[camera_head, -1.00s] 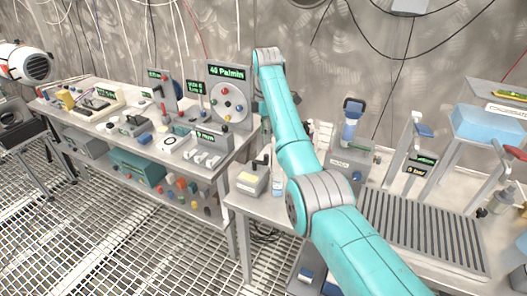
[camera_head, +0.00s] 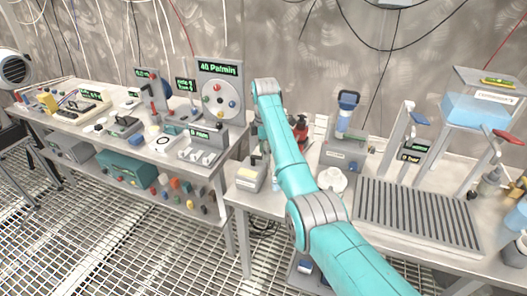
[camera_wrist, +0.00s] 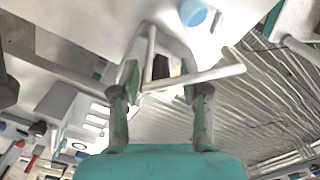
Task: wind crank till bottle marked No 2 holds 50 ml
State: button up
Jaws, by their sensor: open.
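My gripper (camera_wrist: 160,82) is open and empty in the wrist view, its two fingers spread apart. A pale bent rod (camera_wrist: 208,76), possibly the crank, crosses the view near the fingertips; I cannot tell whether it touches them. A dark block (camera_wrist: 161,66) shows between the fingers. A blue round thing (camera_wrist: 194,14) is at the top. In the head view, my forearm hides the gripper's fingers. A grey box (camera_head: 248,178) with a dark upright part stands left of my arm. A small clear bottle (camera_head: 276,181) is beside it, partly hidden. No No 2 marking is readable.
The left bench holds a dial panel (camera_head: 219,92) reading 40 and many small devices. Right of my arm are a white round piece (camera_head: 332,180), a blue-topped device (camera_head: 347,112), a ribbed grey tray (camera_head: 418,215) and a raised blue block (camera_head: 474,108). The grated floor is clear at front left.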

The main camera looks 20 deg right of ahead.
grip_shut()
jog(key=shift+s, duration=0.1)
